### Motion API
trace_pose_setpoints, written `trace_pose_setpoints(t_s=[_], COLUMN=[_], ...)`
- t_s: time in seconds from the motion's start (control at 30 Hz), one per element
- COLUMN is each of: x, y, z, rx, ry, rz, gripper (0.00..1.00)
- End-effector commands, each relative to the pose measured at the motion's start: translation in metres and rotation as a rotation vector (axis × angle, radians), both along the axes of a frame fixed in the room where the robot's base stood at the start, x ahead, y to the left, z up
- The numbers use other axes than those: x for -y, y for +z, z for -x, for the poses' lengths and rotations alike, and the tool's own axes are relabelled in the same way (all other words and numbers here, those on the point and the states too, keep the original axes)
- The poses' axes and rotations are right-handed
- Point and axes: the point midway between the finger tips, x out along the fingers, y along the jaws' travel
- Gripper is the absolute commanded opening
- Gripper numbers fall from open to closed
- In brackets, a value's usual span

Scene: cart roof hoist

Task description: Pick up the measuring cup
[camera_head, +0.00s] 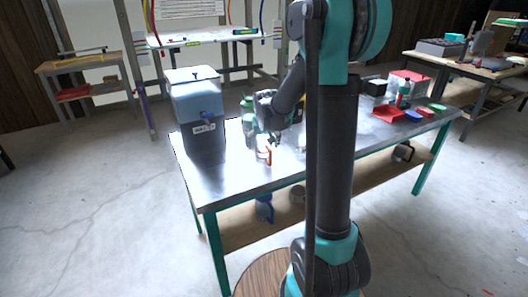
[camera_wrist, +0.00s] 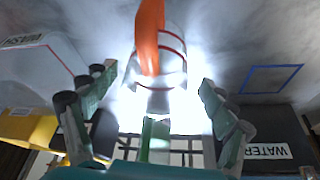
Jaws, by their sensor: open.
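The measuring cup (camera_head: 262,157) is clear with an orange-red handle and stands on the metal table near its front left part. In the wrist view the clear cup (camera_wrist: 172,62) has red marking lines, and its orange handle (camera_wrist: 150,38) points toward the top of the picture. My gripper (camera_head: 273,138) is just beside and above the cup in the head view. In the wrist view my gripper (camera_wrist: 157,80) is open, with one finger on each side of the cup and gaps to both. I cannot tell how far the fingertips reach down the cup.
A blue-grey tank (camera_head: 197,112) stands left on the table (camera_head: 228,180). A green bottle (camera_head: 248,122) is close behind the cup. Red trays (camera_head: 387,114) lie at the right. The wrist view shows a container labelled WASH (camera_wrist: 40,68), a WATER label (camera_wrist: 267,151) and a blue outlined square (camera_wrist: 270,79).

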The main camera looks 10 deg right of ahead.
Motion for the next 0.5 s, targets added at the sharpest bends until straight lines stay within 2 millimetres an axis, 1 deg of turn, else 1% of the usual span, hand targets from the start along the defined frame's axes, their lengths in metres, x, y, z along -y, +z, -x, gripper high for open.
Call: trace_pose_setpoints(t_s=[0.13,0.3,0.5], x=[0.005,0.005,0.005], y=[-0.017,-0.033,-0.037], z=[-0.012,-0.018,-0.020], rx=[0.000,0.000,0.000], ry=[-0.001,0.000,0.000], rz=[0.000,0.000,0.000], gripper=[0.84,0.84,0.84])
